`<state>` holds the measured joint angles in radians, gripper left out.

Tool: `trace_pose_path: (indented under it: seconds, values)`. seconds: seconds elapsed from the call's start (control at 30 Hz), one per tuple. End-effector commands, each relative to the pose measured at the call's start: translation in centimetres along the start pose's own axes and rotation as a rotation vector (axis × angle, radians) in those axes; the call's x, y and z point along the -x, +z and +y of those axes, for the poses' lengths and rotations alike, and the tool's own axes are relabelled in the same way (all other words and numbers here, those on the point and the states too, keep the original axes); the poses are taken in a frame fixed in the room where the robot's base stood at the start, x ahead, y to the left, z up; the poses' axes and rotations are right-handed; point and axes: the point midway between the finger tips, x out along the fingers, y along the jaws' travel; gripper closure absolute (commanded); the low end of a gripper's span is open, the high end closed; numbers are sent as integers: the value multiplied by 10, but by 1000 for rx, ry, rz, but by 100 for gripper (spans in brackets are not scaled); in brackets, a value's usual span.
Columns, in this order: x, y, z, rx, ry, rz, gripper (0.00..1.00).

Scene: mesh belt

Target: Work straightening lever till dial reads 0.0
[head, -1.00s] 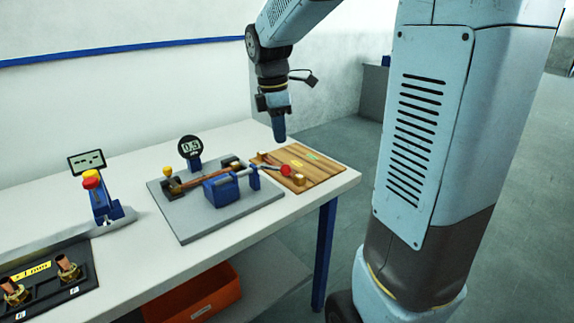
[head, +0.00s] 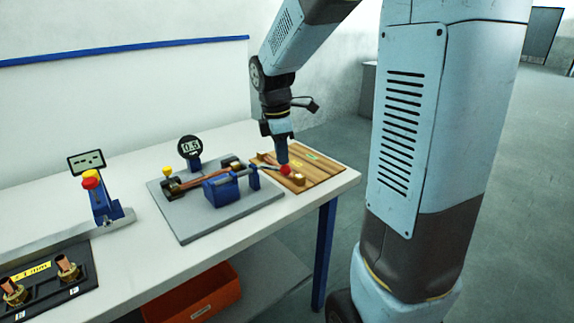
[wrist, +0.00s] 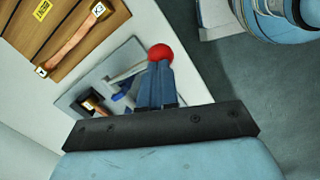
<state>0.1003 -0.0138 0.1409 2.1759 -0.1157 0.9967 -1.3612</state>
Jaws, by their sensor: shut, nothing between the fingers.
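The straightening fixture stands on a grey plate (head: 190,224) on the white table. Its round black dial (head: 190,147) shows small digits, about 0.5 or 0.6. A copper bar (head: 203,179) lies across the fixture behind the blue block (head: 222,189). The lever's red knob (head: 285,170) sticks out to the right, over the wooden board. My gripper (head: 282,162) is shut and empty, pointing down at the knob. In the wrist view the red knob (wrist: 160,52) shows just past the closed fingertips (wrist: 159,64); I cannot tell whether they touch.
The wooden board (head: 325,166) holds a copper piece and labels near the table's right end. At left stand a gauge with a small screen (head: 86,161) and a black tray (head: 42,284) with copper fittings. An orange bin (head: 205,295) sits below.

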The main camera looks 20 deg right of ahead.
Motion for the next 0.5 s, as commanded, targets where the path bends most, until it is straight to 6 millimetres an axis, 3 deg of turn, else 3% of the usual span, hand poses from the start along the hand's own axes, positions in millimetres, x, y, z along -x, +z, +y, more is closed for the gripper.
trace_pose_path:
  seconds: [0.17, 0.5]
  values:
    - [-4, 0, 0, 0, -2, 0, 100]
    - [-36, -4, 0, 0, -3, 0, 100]
